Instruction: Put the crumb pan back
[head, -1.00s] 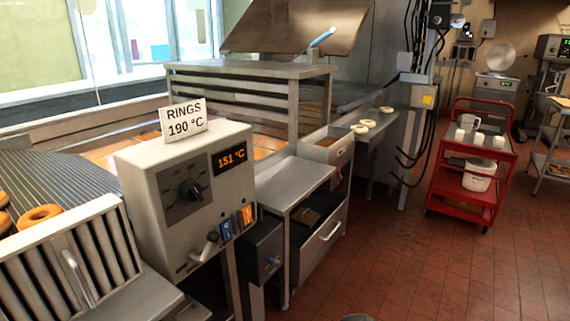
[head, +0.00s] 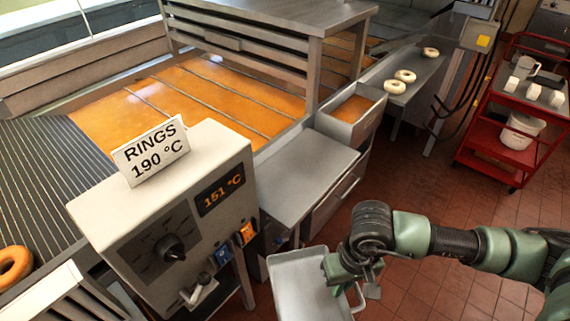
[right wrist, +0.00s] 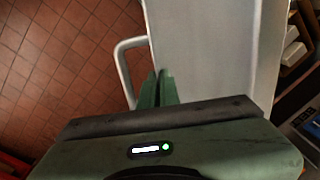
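The crumb pan (head: 296,284) is a shallow grey metal tray with a loop handle on its right side. It is low in front of the metal side table, and its lower end is cut off by the head view's edge. My right gripper (head: 333,272) is at the pan's handle-side edge. In the right wrist view, the pan (right wrist: 208,45) looks empty, with its handle to the left. There the gripper's fingers (right wrist: 158,88) are close together on that edge, beside the handle; the exact contact is partly hidden. My left gripper is not in view.
The control box (head: 165,215) with the RINGS sign stands left of the pan. The side table (head: 290,180) with its cabinet is just behind it. The fryer (head: 190,95) holds orange oil. A red cart (head: 490,150) stands right. Tiled floor on the right is open.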

